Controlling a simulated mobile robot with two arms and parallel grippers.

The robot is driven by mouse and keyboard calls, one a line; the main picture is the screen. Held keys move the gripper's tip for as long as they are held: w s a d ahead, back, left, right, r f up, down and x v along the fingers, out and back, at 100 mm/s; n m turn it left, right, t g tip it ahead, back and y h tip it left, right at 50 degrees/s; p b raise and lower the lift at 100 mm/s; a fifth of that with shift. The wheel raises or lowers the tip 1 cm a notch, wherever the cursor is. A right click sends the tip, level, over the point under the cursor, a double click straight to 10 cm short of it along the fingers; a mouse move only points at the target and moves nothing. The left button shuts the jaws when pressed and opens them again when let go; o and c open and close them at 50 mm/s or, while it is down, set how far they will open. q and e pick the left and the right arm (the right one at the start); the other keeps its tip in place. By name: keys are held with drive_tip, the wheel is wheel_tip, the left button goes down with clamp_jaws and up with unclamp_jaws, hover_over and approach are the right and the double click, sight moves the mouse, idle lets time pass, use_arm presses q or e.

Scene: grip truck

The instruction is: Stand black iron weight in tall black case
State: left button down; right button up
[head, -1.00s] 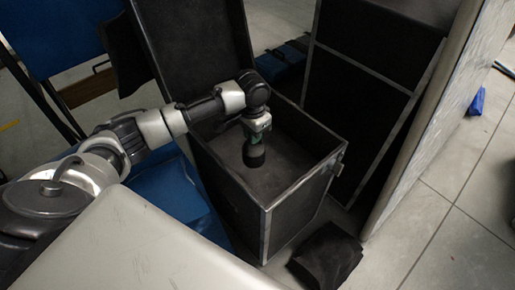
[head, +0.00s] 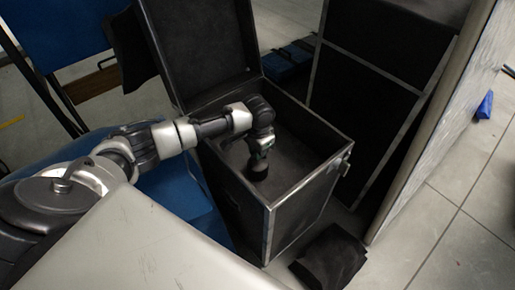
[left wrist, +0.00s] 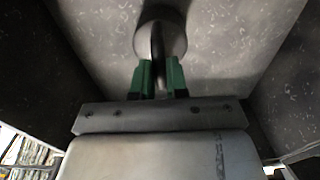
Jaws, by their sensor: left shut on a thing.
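The tall black case (head: 240,215) stands open, with its lid (head: 200,50) up at the back and pale metal edges. My left gripper (head: 262,147) reaches down inside the case and is shut on the black iron weight (head: 258,169), which hangs upright below it. In the left wrist view, the green fingers (left wrist: 160,78) close on the narrow handle of the weight (left wrist: 160,30), whose round body lies beyond them. The case's dark walls and floor surround it. I cannot tell whether the weight's base touches the floor. My right gripper is not in view.
A dark cloth or bag (head: 330,257) lies on the floor in front of the case. A tall black panelled case (head: 355,120) stands close behind to the right. A blue thing (head: 180,190) is at the case's left.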

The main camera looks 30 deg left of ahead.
use_arm(q)
drive_tip(key=shift+w+r, duration=0.1)
drive_tip(key=shift+r, duration=0.05)
drive_tip(key=c, duration=1.5)
unclamp_jaws()
drive_tip(key=shift+f, duration=0.2)
drive_tip(key=o, duration=0.4)
drive_tip(key=shift+r, duration=0.1)
drive_tip(key=shift+r, duration=0.35)
wheel_tip(320, 180, up, 11)
drive_tip(key=shift+r+p, duration=0.2)
drive_tip(key=shift+p, duration=0.95)
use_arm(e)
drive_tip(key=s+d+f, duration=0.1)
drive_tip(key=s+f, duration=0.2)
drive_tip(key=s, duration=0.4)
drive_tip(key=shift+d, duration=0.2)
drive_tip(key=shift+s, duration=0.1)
